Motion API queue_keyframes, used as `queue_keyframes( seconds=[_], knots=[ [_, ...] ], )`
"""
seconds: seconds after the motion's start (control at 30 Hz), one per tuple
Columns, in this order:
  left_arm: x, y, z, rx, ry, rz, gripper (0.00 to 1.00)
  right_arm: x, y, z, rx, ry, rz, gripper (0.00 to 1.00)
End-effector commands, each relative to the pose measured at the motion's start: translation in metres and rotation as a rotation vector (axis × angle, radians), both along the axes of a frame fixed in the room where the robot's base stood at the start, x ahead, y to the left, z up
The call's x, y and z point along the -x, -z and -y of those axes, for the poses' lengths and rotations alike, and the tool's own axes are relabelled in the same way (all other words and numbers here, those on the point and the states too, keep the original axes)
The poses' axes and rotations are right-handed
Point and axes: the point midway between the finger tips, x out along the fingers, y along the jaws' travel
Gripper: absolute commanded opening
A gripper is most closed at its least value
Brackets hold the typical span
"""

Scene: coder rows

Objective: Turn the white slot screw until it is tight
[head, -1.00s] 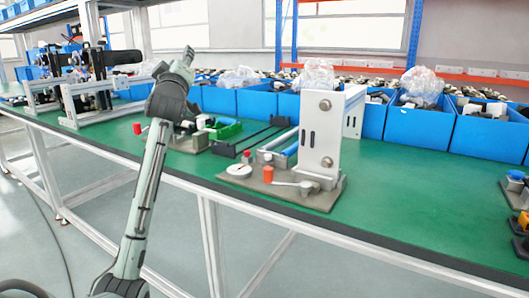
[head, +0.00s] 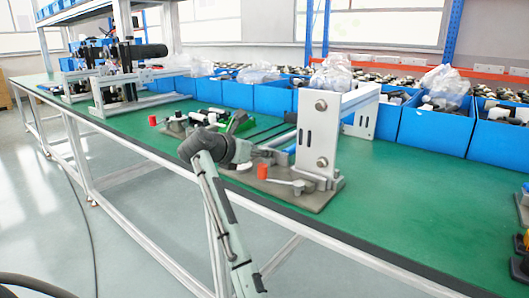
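A small white round part (head: 244,166), which may be the white slot screw, shows at the front of the table beside my arm. My arm covers most of it, and I cannot make out a slot. One arm of mine, seemingly the left, rises from the bottom; its dark joint and grey-green link (head: 234,152) are in front of the fixtures. No fingertips show; that gripper is hidden or out of frame. My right arm is not in view. Just right of the white part is a grey base plate (head: 312,203) with a red cylinder (head: 262,171) and an upright white plate (head: 317,142).
Metal frames (head: 130,100) stand at the far left.

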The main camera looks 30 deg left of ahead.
Motion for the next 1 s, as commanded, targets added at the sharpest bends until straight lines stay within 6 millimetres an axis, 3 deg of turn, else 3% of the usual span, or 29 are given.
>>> queue_keyframes(
  seconds=[0.23, 0.57, 0.87, 1.0],
  knots=[
    [-0.027, 0.011, -0.002, -0.004, -0.001, 0.000, 0.39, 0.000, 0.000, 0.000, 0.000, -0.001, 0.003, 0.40],
    [-0.031, 0.012, -0.002, -0.004, -0.002, 0.001, 0.39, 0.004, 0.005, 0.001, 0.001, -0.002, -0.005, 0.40],
    [-0.031, 0.012, -0.002, -0.005, -0.001, 0.000, 0.02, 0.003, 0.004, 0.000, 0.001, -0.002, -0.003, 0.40],
    [-0.031, 0.012, -0.002, -0.005, -0.001, 0.000, 0.00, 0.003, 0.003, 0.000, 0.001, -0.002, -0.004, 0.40]
  ],
)
